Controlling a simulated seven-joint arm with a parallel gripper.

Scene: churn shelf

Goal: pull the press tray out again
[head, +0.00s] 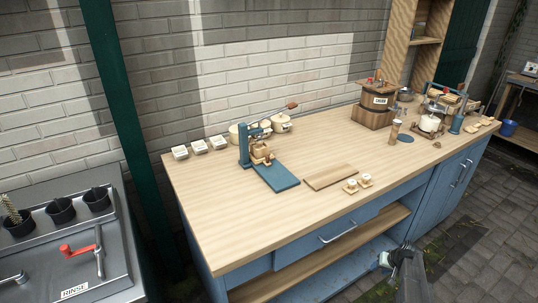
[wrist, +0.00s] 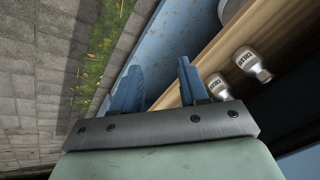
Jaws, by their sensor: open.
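A small press (head: 245,145) with a blue upright and a wooden-ended lever stands on the left half of the worktop. A wooden block (head: 262,154) sits under its head. A flat blue plate (head: 278,178) reaches forward from its foot; I cannot tell whether this plate is the press tray. My gripper (head: 385,260) is low in front of the counter, well away from the press and below worktop height. In the wrist view its two blue fingers (wrist: 158,72) are apart with nothing between them. The press is out of the wrist view.
A drawer with a metal handle (head: 350,228) and an open lower shelf (head: 325,255) face my gripper. Two white-labelled bottles (wrist: 250,62) stand near it on a wooden shelf. A wooden board (head: 330,177) lies right of the press. A wooden churn (head: 374,100) stands farther back.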

